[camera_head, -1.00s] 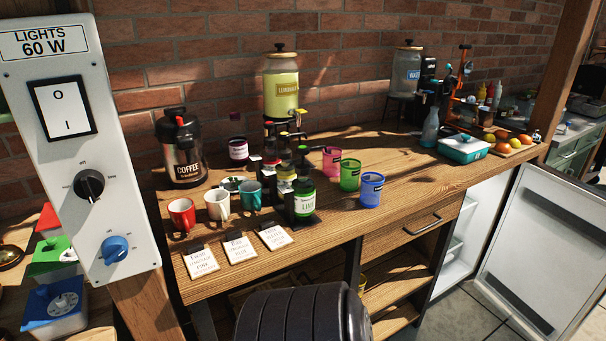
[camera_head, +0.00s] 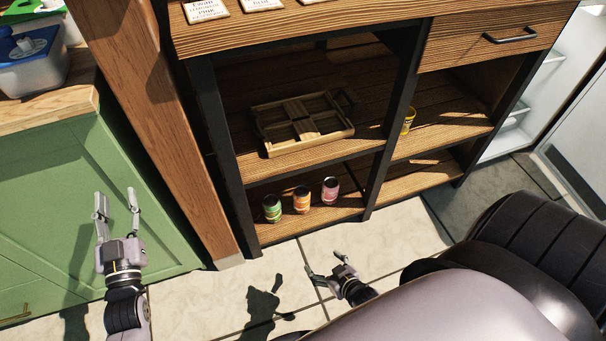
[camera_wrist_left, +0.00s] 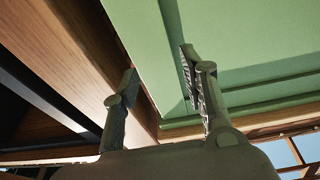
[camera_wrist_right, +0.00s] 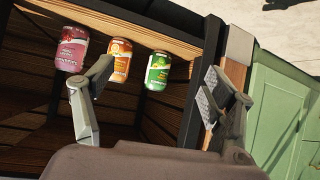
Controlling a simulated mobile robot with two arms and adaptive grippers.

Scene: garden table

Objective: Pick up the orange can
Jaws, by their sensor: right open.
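The orange can (camera_head: 301,200) stands upright on the bottom shelf, between a green can (camera_head: 271,208) and a pink can (camera_head: 330,191). My right gripper (camera_head: 328,270) is open and empty, in front of and below the shelf, apart from the cans. Its fingers also show spread in the right wrist view (camera_wrist_right: 150,90). My left gripper (camera_head: 117,205) is open and empty in front of the green cabinet, left of the wooden post.
A wooden divided tray (camera_head: 303,122) lies on the shelf above the cans. A yellow can (camera_head: 408,121) stands further right. The wooden post (camera_head: 165,110) and dark frame legs flank the shelf. The green cabinet (camera_head: 70,200) is at left. The tiled floor in front is clear.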

